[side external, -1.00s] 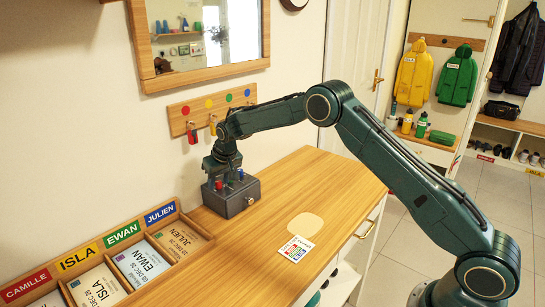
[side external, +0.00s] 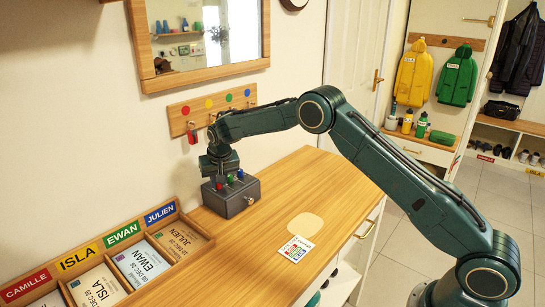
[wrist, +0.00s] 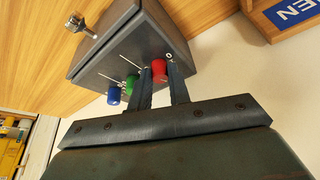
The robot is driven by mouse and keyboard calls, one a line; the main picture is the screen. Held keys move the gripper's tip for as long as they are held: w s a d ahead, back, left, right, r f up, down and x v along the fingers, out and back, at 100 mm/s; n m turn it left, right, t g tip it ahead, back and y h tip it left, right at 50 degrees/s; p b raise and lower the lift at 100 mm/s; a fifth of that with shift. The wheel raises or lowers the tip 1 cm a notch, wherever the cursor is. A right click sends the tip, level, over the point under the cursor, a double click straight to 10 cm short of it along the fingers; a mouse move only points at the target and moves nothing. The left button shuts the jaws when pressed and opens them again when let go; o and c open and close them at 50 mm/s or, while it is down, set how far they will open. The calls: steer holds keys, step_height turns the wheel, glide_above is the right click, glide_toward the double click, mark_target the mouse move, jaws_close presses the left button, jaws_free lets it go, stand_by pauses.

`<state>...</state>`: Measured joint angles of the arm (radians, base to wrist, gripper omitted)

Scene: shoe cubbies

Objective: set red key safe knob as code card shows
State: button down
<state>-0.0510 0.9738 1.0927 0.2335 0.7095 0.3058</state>
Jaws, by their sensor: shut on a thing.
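The grey key safe (side external: 236,198) stands on the wooden counter near the wall. Its top carries red, green and blue knobs in a row. In the wrist view the red knob (wrist: 159,71) sits between the two fingers of my gripper (wrist: 161,80), which is shut on it. The green knob (wrist: 131,84) and blue knob (wrist: 114,96) stand beside it, outside the fingers. White marks show by the knobs; the red knob's setting is hard to read. The code card (side external: 296,248) lies flat on the counter with coloured marks too small to read.
A tray of name cards (side external: 120,262) lies at the lower left. A key rack (side external: 211,108) with coloured dots hangs on the wall just above my gripper, below a mirror (side external: 201,40). The counter (side external: 315,190) right of the safe is mostly clear.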

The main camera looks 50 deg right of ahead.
steer(key=c, duration=1.3)
jaws_free()
steer(key=shift+r, duration=0.1)
steer(key=v, duration=1.3)
steer(key=shift+s+r, duration=0.2)
steer(key=shift+r, duration=0.05)
steer(key=shift+a, duration=0.1)
